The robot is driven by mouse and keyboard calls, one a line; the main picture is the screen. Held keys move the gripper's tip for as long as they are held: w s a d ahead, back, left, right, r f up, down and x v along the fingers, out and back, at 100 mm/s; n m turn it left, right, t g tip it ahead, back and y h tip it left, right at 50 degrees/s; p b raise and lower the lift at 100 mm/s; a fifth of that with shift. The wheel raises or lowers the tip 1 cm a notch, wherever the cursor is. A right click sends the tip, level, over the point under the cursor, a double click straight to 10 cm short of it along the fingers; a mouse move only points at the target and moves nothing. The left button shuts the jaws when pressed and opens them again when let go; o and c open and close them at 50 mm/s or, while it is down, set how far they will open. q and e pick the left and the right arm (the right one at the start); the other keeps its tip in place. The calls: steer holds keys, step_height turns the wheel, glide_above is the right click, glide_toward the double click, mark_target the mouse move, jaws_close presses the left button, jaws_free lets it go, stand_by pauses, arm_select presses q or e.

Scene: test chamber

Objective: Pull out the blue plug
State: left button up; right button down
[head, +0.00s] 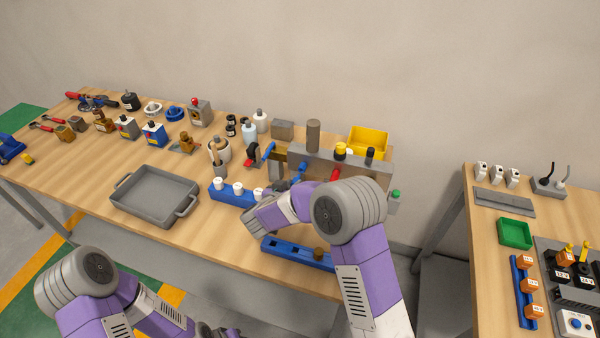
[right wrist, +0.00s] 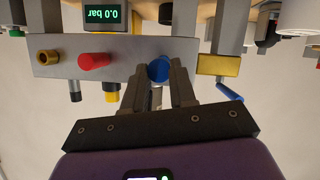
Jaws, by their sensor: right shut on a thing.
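The blue plug (right wrist: 158,70) sits at the face of the grey panel (right wrist: 205,52), seen in the right wrist view. My right gripper (right wrist: 160,88) is shut on it, with one dark finger on each side. I cannot tell whether the plug is fully seated.
Beside the blue plug are a red plug (right wrist: 94,60) and a brass fitting (right wrist: 48,56). A display (right wrist: 103,15) reads 0.0 bar. A brass block (right wrist: 218,65) with a blue lever (right wrist: 229,91) is close by. A blue rail (head: 285,248) and grey tray (head: 150,190) lie in front.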

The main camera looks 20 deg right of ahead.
stand_by(0.3)
steer(key=shift+s+a, duration=0.45)
steer(key=shift+s, duration=0.2)
steer(key=shift+s+a, duration=0.4)
steer(key=shift+s, duration=0.25)
